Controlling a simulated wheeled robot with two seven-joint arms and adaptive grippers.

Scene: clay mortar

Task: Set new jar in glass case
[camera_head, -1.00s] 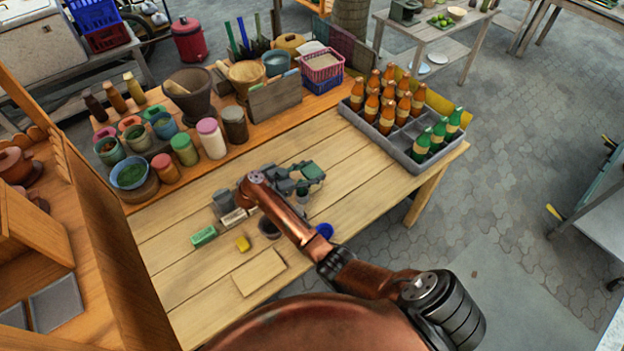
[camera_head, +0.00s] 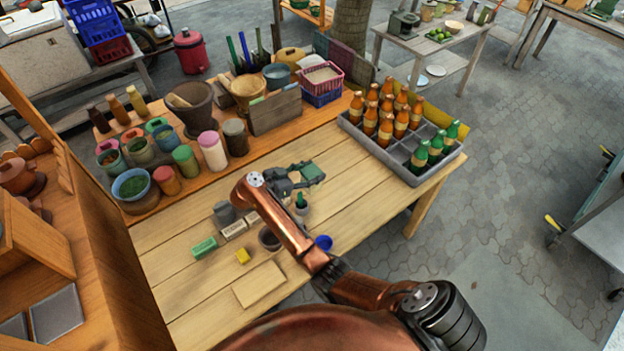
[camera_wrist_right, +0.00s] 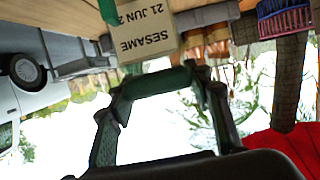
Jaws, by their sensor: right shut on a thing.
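My right gripper (camera_head: 298,177) is above the middle of the wooden table in the head view, with its copper arm coming from the lower right. My left gripper is not in view.
A grey crate (camera_head: 347,126) with orange and green bottles stands at the table's right end. Jars, a mortar (camera_head: 190,108) and baskets line the back.

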